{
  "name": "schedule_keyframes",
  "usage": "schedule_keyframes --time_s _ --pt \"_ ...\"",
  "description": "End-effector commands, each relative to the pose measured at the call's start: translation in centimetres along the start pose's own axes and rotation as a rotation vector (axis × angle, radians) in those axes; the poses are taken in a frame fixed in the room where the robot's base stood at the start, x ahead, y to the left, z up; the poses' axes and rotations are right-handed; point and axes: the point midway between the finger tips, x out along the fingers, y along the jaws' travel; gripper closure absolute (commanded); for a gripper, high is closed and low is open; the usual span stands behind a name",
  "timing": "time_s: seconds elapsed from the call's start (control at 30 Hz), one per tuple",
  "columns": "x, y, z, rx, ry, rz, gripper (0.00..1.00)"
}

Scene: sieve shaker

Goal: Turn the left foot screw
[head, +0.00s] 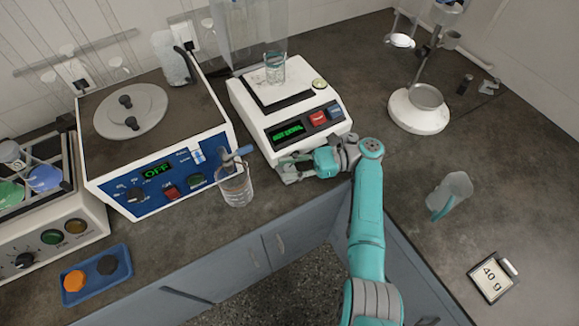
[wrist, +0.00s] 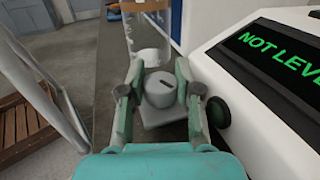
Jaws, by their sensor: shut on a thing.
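The balance (head: 265,125) is a white instrument whose green display reads "NOT LEVEL", partly cut off in the wrist view (wrist: 290,45). My gripper (head: 287,169) is at the balance's front left corner, low by the bench. In the wrist view my gripper (wrist: 160,82) has one finger on each side of the left foot screw (wrist: 160,91), a grey round knob with a dark slot on top, and is shut on it. The screw sits over a small grey plate. In the head view my gripper hides the screw.
A glass beaker (head: 235,188) stands left of my gripper, by the blue-fronted hotplate (head: 150,185); it appears ahead in the wrist view. A black knob (wrist: 217,112) is close to my right finger.

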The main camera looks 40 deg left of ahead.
Motion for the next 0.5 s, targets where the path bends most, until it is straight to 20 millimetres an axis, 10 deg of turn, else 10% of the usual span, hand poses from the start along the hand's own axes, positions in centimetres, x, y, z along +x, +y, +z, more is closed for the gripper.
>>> schedule_keyframes --time_s 0.23,0.27,0.33,0.5 --pt "0.09 0.07 -0.22 0.004 0.001 0.0 1.0" --pt "0.09 0.07 -0.23 0.004 0.002 0.0 0.64" --pt "0.1 0.07 -0.23 0.004 0.001 0.0 0.47" --pt "0.07 0.03 -0.14 0.003 0.001 -0.001 0.4"
